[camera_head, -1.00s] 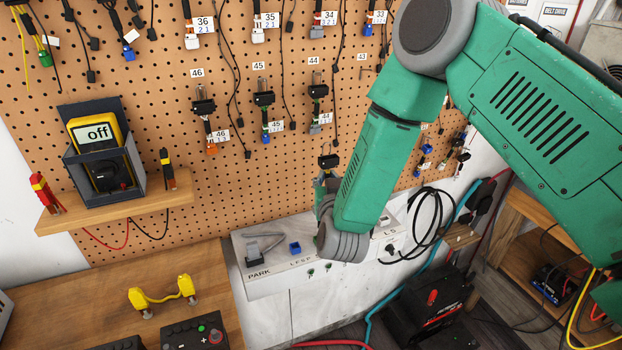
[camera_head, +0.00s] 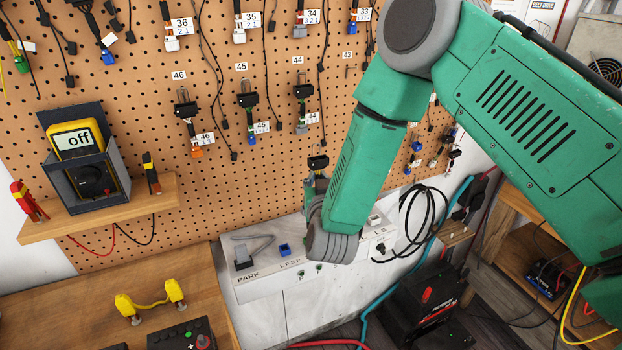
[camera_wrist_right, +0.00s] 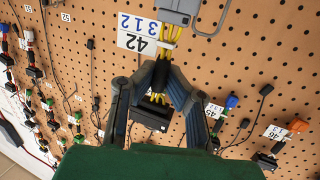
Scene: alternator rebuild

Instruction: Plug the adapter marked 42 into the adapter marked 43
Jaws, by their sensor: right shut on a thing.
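The adapter marked 42 (camera_wrist_right: 152,117) is in the right wrist view, with a black end, yellow wires, a white tag (camera_wrist_right: 140,40) and a grey connector (camera_wrist_right: 178,12) at the top. My right gripper (camera_wrist_right: 163,76) is shut on its dark middle part, in front of the pegboard. In the head view, my right gripper (camera_head: 316,188) is low on the board, with a black block (camera_head: 318,162) just above it. A small 43 label (camera_head: 347,55) is on the board; the adapter marked 43 cannot be made out, and my arm covers part of that area. My left gripper is out of view.
Adapters marked 44 (camera_head: 303,92), 45 (camera_head: 248,100) and 46 (camera_head: 187,110) hang left of my arm. A white ledge (camera_head: 262,290) marked PARK lies below. A meter (camera_head: 78,142) reading "off" stands on a wooden shelf (camera_head: 130,202) at left.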

